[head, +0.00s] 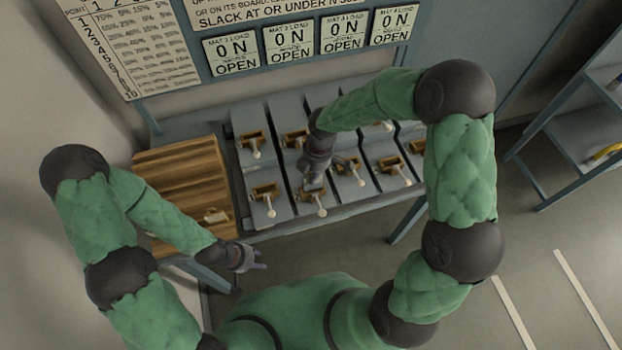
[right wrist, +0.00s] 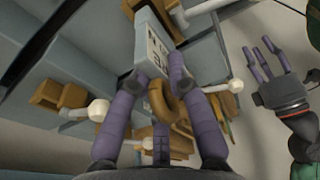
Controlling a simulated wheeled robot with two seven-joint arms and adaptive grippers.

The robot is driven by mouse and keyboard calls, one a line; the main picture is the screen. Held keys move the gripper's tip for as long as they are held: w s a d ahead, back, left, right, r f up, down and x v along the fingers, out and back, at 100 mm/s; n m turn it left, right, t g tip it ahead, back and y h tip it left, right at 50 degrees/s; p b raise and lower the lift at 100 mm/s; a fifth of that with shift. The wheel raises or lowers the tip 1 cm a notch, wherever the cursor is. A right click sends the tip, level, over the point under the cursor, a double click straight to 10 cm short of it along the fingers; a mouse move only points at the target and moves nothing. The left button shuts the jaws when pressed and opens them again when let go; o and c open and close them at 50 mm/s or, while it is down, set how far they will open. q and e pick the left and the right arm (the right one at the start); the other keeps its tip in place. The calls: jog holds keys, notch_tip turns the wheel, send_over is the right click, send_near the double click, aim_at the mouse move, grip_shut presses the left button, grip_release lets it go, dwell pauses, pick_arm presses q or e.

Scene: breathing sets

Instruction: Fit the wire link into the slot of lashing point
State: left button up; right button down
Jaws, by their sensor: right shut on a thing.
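My right gripper (head: 314,178) is low over the front row of grey blocks, among brass lashing points with pale-knobbed levers, such as one at the front left (head: 266,192). In the right wrist view its purple fingers (right wrist: 165,85) close around a curved brass-coloured piece (right wrist: 172,105), which looks like the wire link. The fingers hide part of it, and I cannot tell whether it touches a slot. A grey block with a printed white face (right wrist: 152,48) shows just beyond the fingers. My left gripper (head: 256,260) is empty and open in front of the wooden board; its fingers (right wrist: 262,62) are spread.
A slatted wooden board (head: 180,165) lies left of the blocks, with a small pale piece (head: 215,215) near its front corner. Load signs (head: 232,54) reading 0 N OPEN hang behind. A blue-grey shelf (head: 575,130) stands at right. The floor in front is clear.

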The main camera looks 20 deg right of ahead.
jog(key=shift+f, duration=1.55)
jog(key=shift+f, duration=0.15)
jog(key=c, duration=1.2)
grip_release()
jog(key=shift+o, duration=0.2)
jog(key=r, duration=0.4)
jog(key=d+r, duration=0.1)
jog(key=r, duration=0.7)
jog(key=shift+d+r+p, duration=0.1)
jog(key=shift+d+p, duration=0.3)
jog(key=shift+w, duration=0.1)
